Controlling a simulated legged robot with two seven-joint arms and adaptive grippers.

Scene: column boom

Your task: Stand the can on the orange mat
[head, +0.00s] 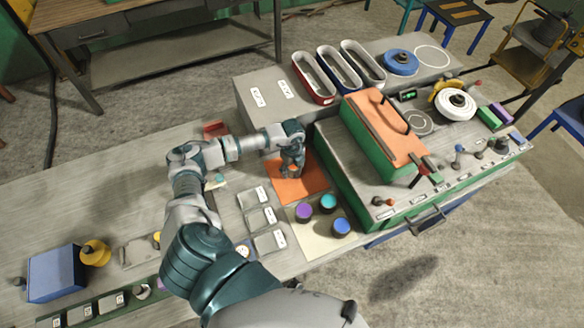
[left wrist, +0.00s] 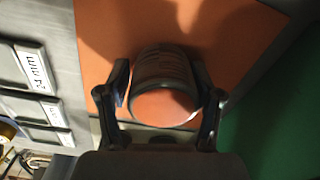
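The orange mat (head: 312,181) lies on the grey bench, left of the green-sided raised unit. It also fills much of the left wrist view (left wrist: 105,30). My left gripper (head: 291,168) is over the mat, pointing down. In the left wrist view its fingers (left wrist: 163,98) stand against both sides of the can (left wrist: 165,105), which has a dark printed side and an orange end facing the camera. In the head view the can is mostly hidden by the gripper. I cannot tell whether its base touches the mat. My right gripper is not in view.
A pale mat (head: 312,236) with purple, teal and blue round pots lies just in front. Labelled grey plates (head: 262,219) are to the left. The raised unit with an orange top (head: 385,125) stands close on the right. Oval trays (head: 338,72) are behind.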

